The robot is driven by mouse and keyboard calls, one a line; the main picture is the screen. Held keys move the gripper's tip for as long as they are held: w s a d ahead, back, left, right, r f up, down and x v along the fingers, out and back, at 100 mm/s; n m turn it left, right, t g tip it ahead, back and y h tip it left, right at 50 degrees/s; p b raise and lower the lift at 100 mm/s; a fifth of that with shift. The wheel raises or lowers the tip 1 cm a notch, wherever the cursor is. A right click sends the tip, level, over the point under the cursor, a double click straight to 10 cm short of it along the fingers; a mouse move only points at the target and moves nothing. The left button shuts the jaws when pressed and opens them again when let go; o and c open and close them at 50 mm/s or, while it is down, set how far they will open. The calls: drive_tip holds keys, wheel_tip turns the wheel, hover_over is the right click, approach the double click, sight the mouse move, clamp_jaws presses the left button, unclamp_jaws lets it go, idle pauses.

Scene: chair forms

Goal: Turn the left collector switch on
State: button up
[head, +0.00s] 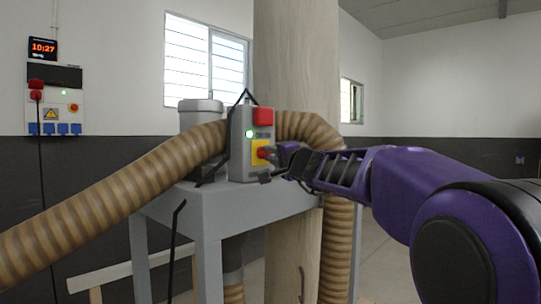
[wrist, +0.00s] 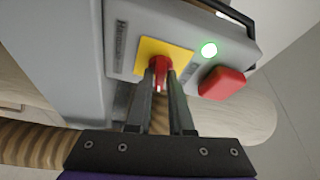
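The collector switch is a red rotary knob (wrist: 160,72) on a yellow plate (wrist: 178,55), set in the front of a grey control box (head: 239,150). A round green light (head: 250,134) is lit on the box, with a red button or cover (head: 263,116) near it. My gripper (head: 270,152) reaches the box from the right. In the wrist view, its two fingers (wrist: 161,78) stand on either side of the knob with no clear gap. The fingers partly hide the knob, and its exact angle is hard to read.
The box stands on a grey metal frame (head: 210,225). Ribbed brown hoses (head: 120,190) run to its left and right, close to my arm. A pale column (head: 297,60) rises behind it. A wall panel (head: 55,105) with its own red knob is at far left.

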clamp_jaws()
drive_tip(key=shift+r+m+g+h+p, duration=0.2)
drive_tip(key=shift+m+g+h+p, duration=0.1)
drive_tip(key=shift+m+p, duration=1.25)
drive_tip(key=shift+n, duration=0.25)
drive_tip(key=o, duration=0.5)
unclamp_jaws()
drive_tip(key=shift+f, duration=0.1)
